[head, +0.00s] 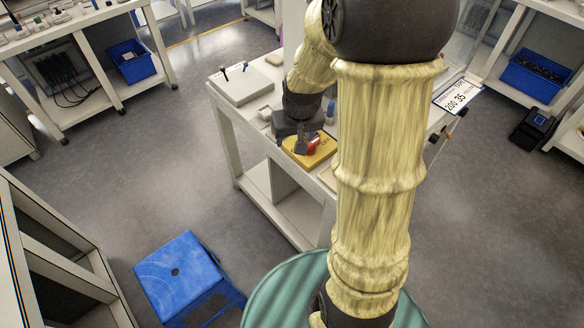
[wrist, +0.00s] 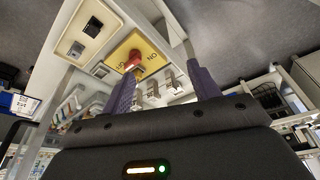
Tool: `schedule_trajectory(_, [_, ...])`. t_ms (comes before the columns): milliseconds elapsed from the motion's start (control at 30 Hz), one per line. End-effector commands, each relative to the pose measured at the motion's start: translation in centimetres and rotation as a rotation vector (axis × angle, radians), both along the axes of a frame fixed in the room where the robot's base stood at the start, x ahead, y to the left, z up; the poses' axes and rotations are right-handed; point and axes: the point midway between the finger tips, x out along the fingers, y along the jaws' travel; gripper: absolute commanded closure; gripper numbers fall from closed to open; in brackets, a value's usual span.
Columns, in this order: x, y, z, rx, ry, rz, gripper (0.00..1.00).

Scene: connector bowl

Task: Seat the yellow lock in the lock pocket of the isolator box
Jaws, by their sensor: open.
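The isolator box (head: 322,153) is yellow with a red knob (head: 313,143) and sits on the white workbench below my gripper (head: 301,134). In the wrist view its yellow face (wrist: 146,43), with black lettering and the red knob (wrist: 136,58), shows beyond my fingers. My gripper (wrist: 160,64) has its two purple fingers wide apart, with nothing seen held between them. I cannot make out the yellow lock or the lock pocket in either view. My arm hides part of the bench in the head view.
Several small pale metallic pieces (wrist: 168,74) show between my fingers. A blue step stool (head: 180,274) stands on the floor at lower left. Open grey floor lies left of the bench.

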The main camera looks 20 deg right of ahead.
Motion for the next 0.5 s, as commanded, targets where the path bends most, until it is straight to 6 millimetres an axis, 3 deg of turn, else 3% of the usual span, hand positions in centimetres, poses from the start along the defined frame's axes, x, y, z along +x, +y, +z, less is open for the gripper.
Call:
schedule_trajectory(100, [-5.5,3.3,0.7,0.0,0.03,0.058,0.39])
schedule_trajectory(233, [-9.9,5.1,0.8,0.003,0.058,0.094,0.39])
schedule_trajectory(333, [-11.3,5.6,0.7,0.005,0.069,0.105,0.39])
schedule_trajectory(500, [-11.5,5.6,0.6,0.005,0.072,0.105,0.39])
